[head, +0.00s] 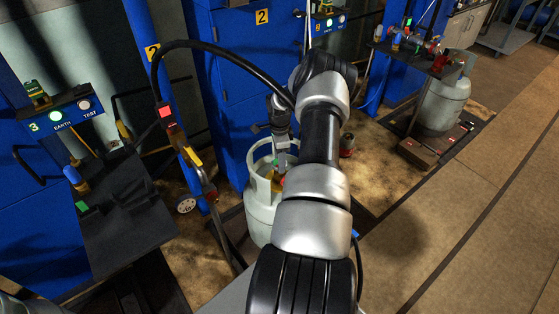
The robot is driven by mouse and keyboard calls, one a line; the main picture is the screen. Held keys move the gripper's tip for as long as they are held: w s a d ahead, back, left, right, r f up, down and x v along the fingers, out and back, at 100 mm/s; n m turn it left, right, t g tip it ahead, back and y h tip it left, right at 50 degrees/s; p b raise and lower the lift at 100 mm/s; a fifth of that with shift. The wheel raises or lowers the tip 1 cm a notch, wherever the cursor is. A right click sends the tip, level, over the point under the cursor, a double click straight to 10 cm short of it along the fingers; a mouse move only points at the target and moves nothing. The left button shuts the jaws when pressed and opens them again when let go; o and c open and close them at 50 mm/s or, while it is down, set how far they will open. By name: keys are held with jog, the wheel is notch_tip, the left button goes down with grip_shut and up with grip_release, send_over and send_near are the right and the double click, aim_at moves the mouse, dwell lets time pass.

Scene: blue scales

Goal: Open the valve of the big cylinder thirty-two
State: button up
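A big pale grey cylinder (258,214) stands upright in the middle, partly hidden behind my arm. Inside its collar a yellow part and a bit of red show, apparently at the valve (276,182). My gripper (281,160) is above the collar opening, pointing down, close to the valve area. I cannot tell whether it touches the valve, or whether its fingers are open or shut. No number thirty-two is readable on the cylinder. A second pale grey cylinder (444,104) stands at the upper right.
Blue cabinets (232,95) stand right behind the middle cylinder. A black hose (220,50) arches from the left post toward my arm. A dark platform (125,205) and an "EARTH / TEST" panel (68,117) are at left. The brown floor (475,215) at right is clear.

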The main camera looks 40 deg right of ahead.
jog(key=n+b, duration=0.1)
jog(key=n, duration=0.3)
jog(key=shift+b, duration=0.3)
jog(key=n+b, duration=0.1)
jog(key=n, duration=0.3)
jog(key=shift+n, duration=0.4)
jog(key=n, duration=0.3)
jog(key=shift+w+n+b, duration=0.1)
jog(key=shift+n+b, duration=0.2)
jog(key=shift+b, duration=0.05)
jog(key=n, duration=0.9)
jog(key=shift+b, duration=0.4)
jog(key=n, duration=0.3)
jog(key=shift+n, duration=0.3)
jog(key=n, duration=0.4)
jog(key=shift+n, duration=2.4)
